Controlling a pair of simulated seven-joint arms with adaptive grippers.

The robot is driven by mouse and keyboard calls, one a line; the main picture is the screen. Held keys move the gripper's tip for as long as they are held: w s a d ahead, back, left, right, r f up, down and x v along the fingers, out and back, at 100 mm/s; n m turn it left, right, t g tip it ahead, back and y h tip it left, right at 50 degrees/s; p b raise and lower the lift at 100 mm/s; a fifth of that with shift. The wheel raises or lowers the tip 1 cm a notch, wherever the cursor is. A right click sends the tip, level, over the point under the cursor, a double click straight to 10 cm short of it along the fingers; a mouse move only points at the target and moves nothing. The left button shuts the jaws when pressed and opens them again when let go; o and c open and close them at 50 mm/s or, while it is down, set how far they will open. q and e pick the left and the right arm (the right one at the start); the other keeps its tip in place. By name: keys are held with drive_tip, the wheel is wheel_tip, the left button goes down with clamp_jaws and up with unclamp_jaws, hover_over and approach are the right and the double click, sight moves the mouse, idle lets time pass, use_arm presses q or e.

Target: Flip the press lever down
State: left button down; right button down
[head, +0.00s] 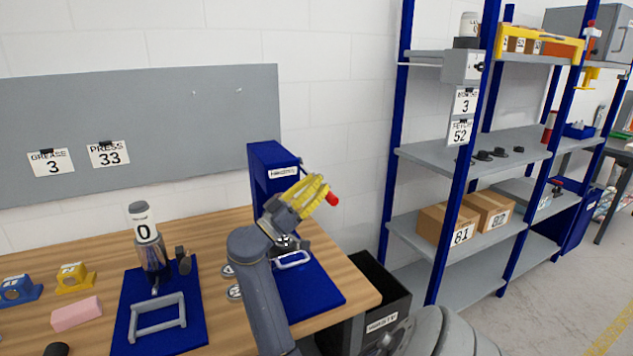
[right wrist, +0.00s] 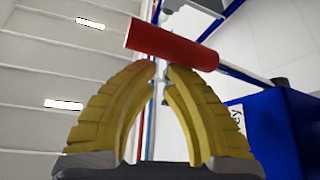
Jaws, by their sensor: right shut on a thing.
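The blue press (head: 272,165) stands at the back right of the wooden table, with its blue base (head: 318,298) in front. Its lever has a red grip (head: 332,199) at its end, out to the right of the press. My right gripper (head: 320,189), with yellow fingers, is shut on the lever at this red grip. In the right wrist view, the red grip (right wrist: 172,45) lies across the fingertips (right wrist: 160,70), with the blue press body (right wrist: 285,130) at right. The exact contact is partly hidden. My left gripper is out of view.
A second blue base (head: 195,325) with a grey frame and a container marked 0 (head: 143,228) stands left. A pink block (head: 76,313) and small yellow (head: 75,278) and blue (head: 18,290) blocks lie further left. A black bin (head: 385,285) and shelves (head: 440,210) are right.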

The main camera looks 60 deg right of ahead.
drive_tip(key=shift+f, duration=0.65)
drive_tip(key=r+v, duration=0.1)
drive_tip(key=v, duration=0.6)
drive_tip(key=shift+a, duration=0.25)
drive_tip(key=shift+w, duration=0.15)
